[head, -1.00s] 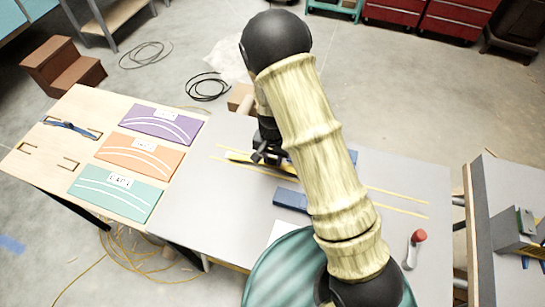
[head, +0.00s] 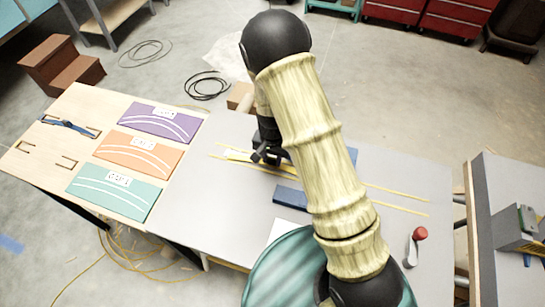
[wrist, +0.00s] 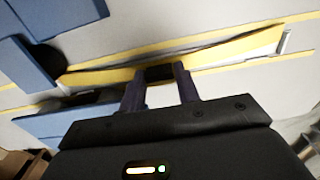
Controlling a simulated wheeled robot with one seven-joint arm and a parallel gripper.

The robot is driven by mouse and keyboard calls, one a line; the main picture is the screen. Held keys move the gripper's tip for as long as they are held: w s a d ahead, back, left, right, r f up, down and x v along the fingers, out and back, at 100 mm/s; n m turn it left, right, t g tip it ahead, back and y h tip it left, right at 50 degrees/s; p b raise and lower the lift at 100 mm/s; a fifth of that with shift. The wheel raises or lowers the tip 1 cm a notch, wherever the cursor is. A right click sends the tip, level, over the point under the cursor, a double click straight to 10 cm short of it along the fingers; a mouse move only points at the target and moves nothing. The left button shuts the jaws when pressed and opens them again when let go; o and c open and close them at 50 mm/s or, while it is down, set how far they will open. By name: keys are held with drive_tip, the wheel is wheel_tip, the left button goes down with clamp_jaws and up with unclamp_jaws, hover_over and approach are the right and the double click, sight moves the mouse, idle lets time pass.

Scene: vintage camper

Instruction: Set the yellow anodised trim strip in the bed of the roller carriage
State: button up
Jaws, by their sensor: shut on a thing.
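The yellow trim strip (wrist: 232,50) runs across the wrist view, with a pale piece (wrist: 285,42) by its right end. My gripper (wrist: 158,76) is shut on the strip near its middle, low over the grey table. In the head view, part of the strip (head: 238,156) shows left of my gripper (head: 262,158), and my arm hides the rest. I cannot tell for sure which thing is the roller carriage; a grey device (head: 518,236) stands on the right bench.
Blue blocks (head: 290,197) lie on the grey table (head: 225,215) near my gripper, between and beside thin yellow lines (head: 395,207). A red-knobbed lever (head: 418,235) is at the right. Purple, orange and teal panels (head: 137,158) lie on the left wooden table. A gap separates the right bench.

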drive_tip(key=shift+f, duration=0.1)
drive_tip(key=o, duration=1.1)
drive_tip(key=shift+c, duration=0.2)
wheel_tip(320, 180, up, 17)
drive_tip(key=b, duration=0.1)
drive_tip(key=shift+r, duration=0.2)
drive_tip(key=s+d+r+n+t, duration=0.2)
drive_tip(key=s+d+n, duration=0.2)
drive_tip(key=s+d, duration=0.8)
drive_tip(key=shift+s+d+r+t, duration=0.2)
drive_tip(key=shift+d+t, duration=0.1)
drive_tip(key=shift+d, duration=0.5)
